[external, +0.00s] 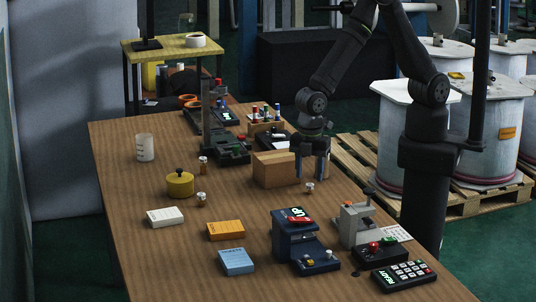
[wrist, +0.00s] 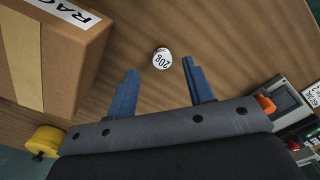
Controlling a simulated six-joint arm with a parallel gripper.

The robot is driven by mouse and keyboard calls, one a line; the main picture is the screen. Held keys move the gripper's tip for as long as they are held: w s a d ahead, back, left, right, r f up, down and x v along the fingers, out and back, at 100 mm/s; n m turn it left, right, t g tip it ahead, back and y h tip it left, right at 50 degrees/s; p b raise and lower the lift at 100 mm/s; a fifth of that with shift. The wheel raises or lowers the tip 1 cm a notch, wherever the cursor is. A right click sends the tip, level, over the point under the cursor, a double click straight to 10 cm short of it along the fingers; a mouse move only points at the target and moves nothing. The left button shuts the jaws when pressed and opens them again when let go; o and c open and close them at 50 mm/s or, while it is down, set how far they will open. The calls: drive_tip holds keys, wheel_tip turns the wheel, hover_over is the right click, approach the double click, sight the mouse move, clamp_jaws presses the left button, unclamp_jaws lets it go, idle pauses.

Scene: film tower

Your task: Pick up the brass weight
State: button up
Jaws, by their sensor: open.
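A small brass-coloured weight with a white top (external: 309,187) stands on the wooden table just below my gripper in the external view. In the wrist view its round white top (wrist: 162,58) reads like "20g" and lies roughly between and just beyond the fingertips, apart from both. My gripper (external: 311,174) points down with its two blue fingers spread and nothing between them; it also shows in the wrist view (wrist: 160,68). Two similar small pieces stand farther left, one at the back (external: 203,163) and one nearer (external: 201,199).
A cardboard box (external: 276,170) stands close left of my gripper. A yellow cylinder with a dark knob (external: 180,184) is farther left. A blue device (external: 297,242) and a grey device (external: 357,224) stand nearer the front. Bare table surrounds the weight.

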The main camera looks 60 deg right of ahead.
sight(310, 184)
wheel_tip(310, 184, down, 4)
drive_tip(key=shift+s+f, duration=0.1)
drive_tip(key=shift+s, duration=0.05)
drive_tip(key=shift+c, duration=0.5)
clamp_jaws()
